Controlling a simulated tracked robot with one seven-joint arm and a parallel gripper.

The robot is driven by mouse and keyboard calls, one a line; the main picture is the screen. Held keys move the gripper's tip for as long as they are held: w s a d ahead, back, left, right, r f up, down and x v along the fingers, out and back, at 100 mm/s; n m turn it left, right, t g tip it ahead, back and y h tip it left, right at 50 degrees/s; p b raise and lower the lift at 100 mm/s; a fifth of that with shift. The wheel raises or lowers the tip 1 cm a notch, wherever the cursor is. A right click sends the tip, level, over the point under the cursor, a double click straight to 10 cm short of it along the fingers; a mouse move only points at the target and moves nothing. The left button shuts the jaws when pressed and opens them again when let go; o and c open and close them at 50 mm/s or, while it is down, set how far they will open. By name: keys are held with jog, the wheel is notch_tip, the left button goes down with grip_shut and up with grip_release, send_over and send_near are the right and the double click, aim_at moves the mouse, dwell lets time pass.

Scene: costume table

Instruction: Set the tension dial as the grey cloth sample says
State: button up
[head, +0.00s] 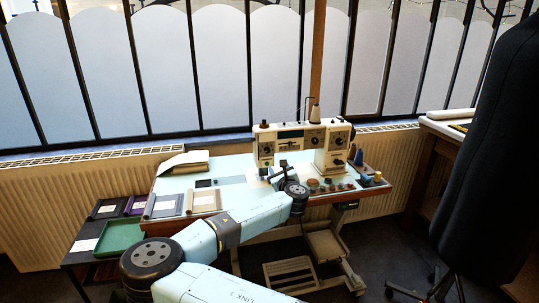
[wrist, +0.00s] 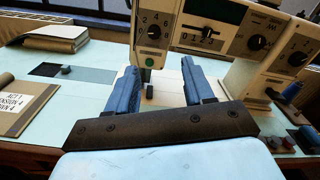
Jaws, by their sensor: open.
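The sewing machine (head: 290,143) stands on the pale table, with several dials on its front. In the wrist view a black dial (wrist: 154,31) marked 2, 4, 6 sits on its left head, above a green button. Two more dials, a middle one (wrist: 258,43) and a right one (wrist: 297,59), are on the right; I cannot tell which is named tension. A grey sample card (head: 165,205) lies at the table's left front; its writing is unreadable. My gripper (wrist: 163,82) is open and empty, just in front of and below the left dial. It also shows in the head view (head: 281,173).
A dark and a purple card (head: 136,205) lie by a green tray (head: 120,237) at left. Spools and buttons (head: 325,184) crowd the right front. A dress form (head: 490,150) stands right.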

aim_at(268, 152)
jog(key=shift+n, duration=0.3)
jog(key=x, duration=0.9)
jog(key=a+x, duration=0.1)
jog(key=x, duration=0.4)
jog(key=shift+s, duration=0.2)
grip_shut()
